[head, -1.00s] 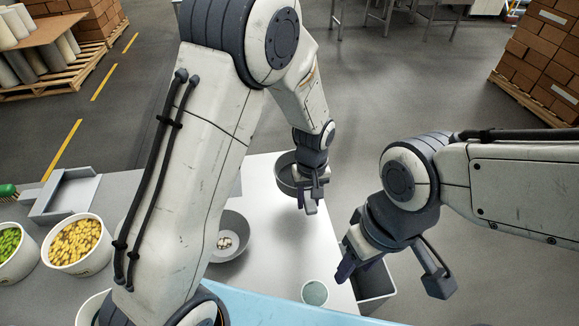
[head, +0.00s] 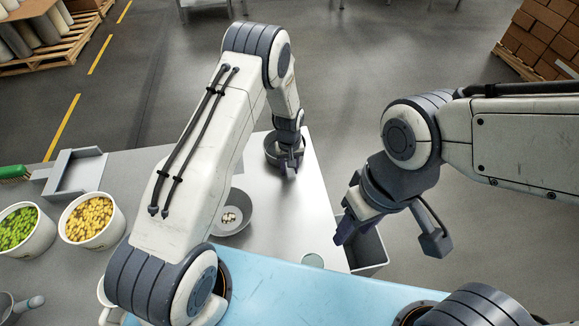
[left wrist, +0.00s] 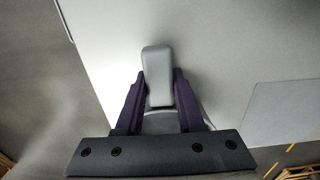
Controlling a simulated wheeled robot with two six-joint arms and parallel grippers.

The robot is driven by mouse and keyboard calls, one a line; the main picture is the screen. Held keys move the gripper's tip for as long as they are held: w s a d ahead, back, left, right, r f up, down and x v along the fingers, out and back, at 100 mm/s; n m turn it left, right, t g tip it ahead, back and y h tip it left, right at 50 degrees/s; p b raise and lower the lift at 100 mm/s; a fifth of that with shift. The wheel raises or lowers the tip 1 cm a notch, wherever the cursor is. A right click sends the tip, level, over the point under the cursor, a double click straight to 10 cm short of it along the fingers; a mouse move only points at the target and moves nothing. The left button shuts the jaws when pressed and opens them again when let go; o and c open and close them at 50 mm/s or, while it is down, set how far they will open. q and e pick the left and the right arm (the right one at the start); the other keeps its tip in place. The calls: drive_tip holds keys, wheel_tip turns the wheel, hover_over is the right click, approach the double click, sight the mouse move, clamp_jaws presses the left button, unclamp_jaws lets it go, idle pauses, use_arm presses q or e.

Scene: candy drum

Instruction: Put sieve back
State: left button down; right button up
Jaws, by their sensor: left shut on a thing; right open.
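The sieve (head: 270,152), a round dark grey pan, is at the far right end of the table in the head view, partly hidden by my left gripper (head: 291,168). In the left wrist view my left gripper (left wrist: 158,90) is shut on its light grey handle (left wrist: 157,65), one finger on each side. The sieve is over or on the tabletop; I cannot tell whether it touches. My right gripper (head: 390,238) is open and empty, right of the table by a grey bin.
A grey bowl (head: 243,220) with pale pieces stands mid-table. Tubs of yellow (head: 98,242) and green candy (head: 30,248) and a grey tray (head: 62,188) are at left.

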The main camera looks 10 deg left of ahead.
use_arm(q)
drive_tip(key=shift+f, duration=0.35)
drive_tip(key=shift+f, duration=0.15)
drive_tip(key=c, duration=0.5)
unclamp_jaws()
